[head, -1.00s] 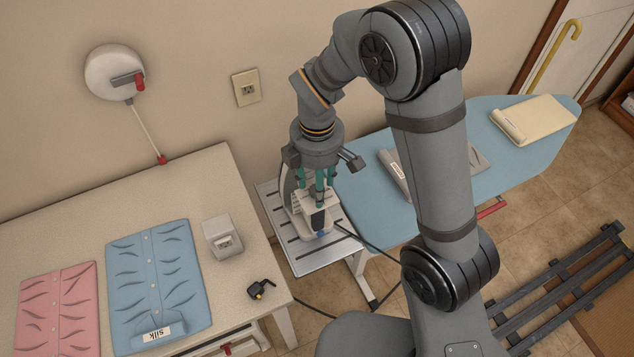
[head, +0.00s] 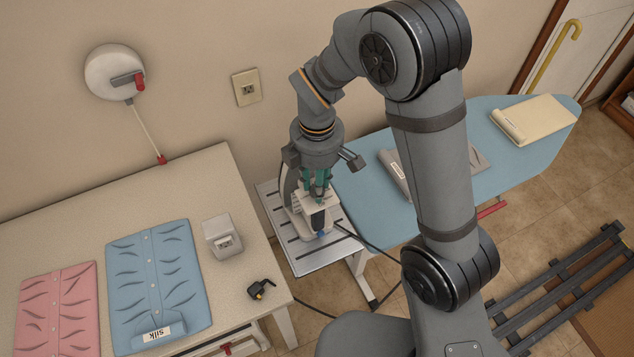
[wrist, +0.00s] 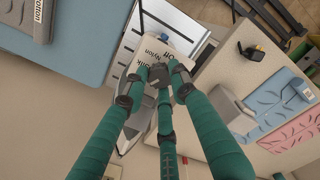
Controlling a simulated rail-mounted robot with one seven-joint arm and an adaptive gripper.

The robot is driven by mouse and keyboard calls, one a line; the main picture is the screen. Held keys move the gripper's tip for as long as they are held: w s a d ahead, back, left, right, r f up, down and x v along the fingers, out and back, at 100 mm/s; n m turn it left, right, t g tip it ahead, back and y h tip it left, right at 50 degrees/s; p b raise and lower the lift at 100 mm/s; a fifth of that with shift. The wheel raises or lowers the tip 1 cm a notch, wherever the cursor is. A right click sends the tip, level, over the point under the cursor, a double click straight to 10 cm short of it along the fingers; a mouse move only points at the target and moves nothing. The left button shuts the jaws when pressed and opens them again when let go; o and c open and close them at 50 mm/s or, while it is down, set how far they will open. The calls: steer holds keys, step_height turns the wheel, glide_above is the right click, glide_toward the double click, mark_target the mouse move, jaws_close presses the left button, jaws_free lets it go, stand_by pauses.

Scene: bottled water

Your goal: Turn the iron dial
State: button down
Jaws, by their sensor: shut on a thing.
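The iron (head: 290,190) stands on the slatted metal rest at the end of the ironing board. It also shows in the wrist view (wrist: 133,128). On it is a pale dial plate (wrist: 181,40) with the words Off and Nylon readable and another word partly covered. My gripper (head: 318,192) has teal fingers and points down at the plate. In the wrist view its dark fingertips (wrist: 160,78) are shut around the small grey dial (wrist: 160,73), hiding most of it. The dial's pointing direction cannot be told.
The slatted rest (head: 305,258) is beside the blue ironing board (head: 385,220). A table (head: 90,200) at left holds a blue shirt tagged silk (head: 155,280), a pink shirt (head: 58,310), a socket box (head: 222,237) and a black plug (head: 261,289). A cord runs off the iron.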

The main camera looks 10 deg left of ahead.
steer(key=shift+n, duration=0.3)
steer(key=n, duration=0.4)
steer(key=shift+n+p, duration=0.3)
steer(key=n, duration=0.4)
steer(key=shift+p, duration=0.3)
steer(key=shift+n, duration=0.3)
steer(key=c, duration=1.5)
jaws_free()
steer(key=shift+o, duration=0.5)
